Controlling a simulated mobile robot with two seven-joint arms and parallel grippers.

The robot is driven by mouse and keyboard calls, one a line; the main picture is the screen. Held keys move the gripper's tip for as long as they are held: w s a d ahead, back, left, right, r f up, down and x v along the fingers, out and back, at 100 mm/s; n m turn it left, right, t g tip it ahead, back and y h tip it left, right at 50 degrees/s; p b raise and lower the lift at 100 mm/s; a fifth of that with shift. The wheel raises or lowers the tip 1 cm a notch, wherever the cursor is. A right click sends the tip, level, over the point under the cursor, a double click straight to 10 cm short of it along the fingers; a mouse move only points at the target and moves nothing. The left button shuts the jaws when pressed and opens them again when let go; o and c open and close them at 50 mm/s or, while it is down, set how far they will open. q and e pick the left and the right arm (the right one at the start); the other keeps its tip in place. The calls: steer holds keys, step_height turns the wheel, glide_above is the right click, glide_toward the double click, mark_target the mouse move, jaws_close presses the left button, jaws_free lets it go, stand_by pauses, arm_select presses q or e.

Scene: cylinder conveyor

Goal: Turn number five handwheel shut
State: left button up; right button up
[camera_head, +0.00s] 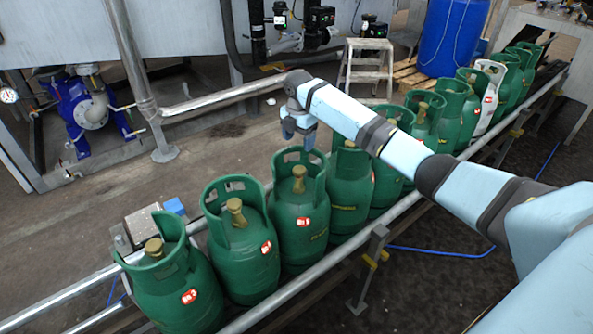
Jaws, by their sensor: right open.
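A row of green gas cylinders stands on the conveyor, each with a brass valve and handwheel inside an open collar. The nearest cylinder (178,290) is at lower left, followed by a second cylinder (243,255) and a third cylinder (300,215). Each bears a small red and white number label, too small for me to read surely. The third cylinder's handwheel (299,172) shows clear inside its collar. My right gripper (299,138) points down, open and empty, above the third cylinder's collar, apart from the handwheel. My left gripper is out of view.
Conveyor side rails (290,288) flank the row. My right arm crosses above the farther cylinders and hides parts of them. A white-grey cylinder (488,98) stands among the far ones. A step stool (367,66) and a blue drum (452,38) stand behind.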

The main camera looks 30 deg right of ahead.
mark_target(298, 170)
step_height(298, 170, down, 10)
steer(key=shift+b, duration=0.55)
steer(key=shift+f, duration=0.55)
steer(key=c, duration=0.9)
steer(key=shift+c, duration=0.2)
